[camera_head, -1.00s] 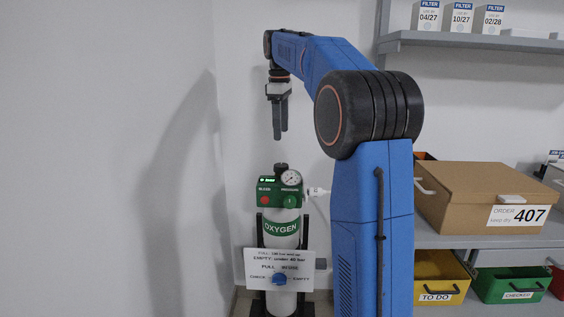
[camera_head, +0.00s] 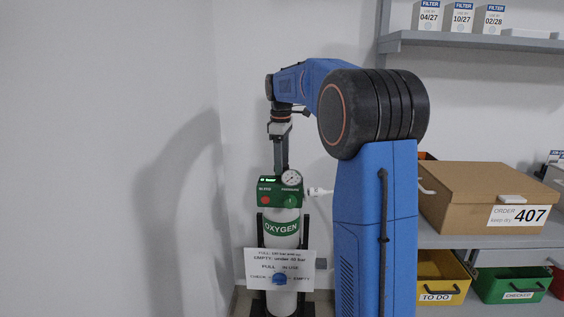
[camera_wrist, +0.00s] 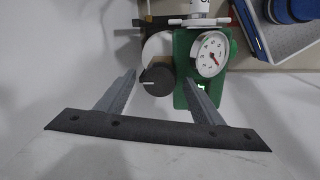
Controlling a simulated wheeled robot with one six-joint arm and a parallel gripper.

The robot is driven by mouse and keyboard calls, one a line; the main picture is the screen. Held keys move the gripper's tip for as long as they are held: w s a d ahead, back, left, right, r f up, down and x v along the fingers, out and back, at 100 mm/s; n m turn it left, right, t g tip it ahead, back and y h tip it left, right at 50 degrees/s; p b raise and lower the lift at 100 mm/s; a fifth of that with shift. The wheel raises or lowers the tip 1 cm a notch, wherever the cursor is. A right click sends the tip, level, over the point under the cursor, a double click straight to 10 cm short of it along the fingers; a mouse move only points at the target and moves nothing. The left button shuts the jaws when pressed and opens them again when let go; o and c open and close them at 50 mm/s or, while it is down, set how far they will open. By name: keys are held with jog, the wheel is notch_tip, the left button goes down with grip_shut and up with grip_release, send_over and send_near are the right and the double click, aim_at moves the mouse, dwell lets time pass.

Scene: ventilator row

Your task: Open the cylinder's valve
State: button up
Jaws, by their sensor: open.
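The oxygen cylinder (camera_head: 282,240) stands upright in a dark stand, with a green valve head (camera_head: 268,190) bearing a red button, a green knob and a round gauge (camera_head: 291,178). In the wrist view the black valve knob (camera_wrist: 157,79) with a white mark shows beside the green head (camera_wrist: 183,48) and the gauge (camera_wrist: 210,54). My gripper (camera_head: 281,170) points straight down at the top of the cylinder, hiding the knob in the head view. In the wrist view the open fingers of my gripper (camera_wrist: 161,80) lie on either side of the knob; I cannot tell whether they touch it.
A card (camera_head: 256,270) with a blue marker (camera_head: 279,279) hangs on the cylinder's front. A white hose fitting (camera_head: 316,191) sticks out to the right. Shelves at right hold a cardboard box (camera_head: 460,200), a yellow bin (camera_head: 437,293) and a green bin (camera_head: 497,290). A wall is close at left.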

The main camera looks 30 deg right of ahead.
jog(key=c, duration=1)
jog(key=shift+c, duration=0.2)
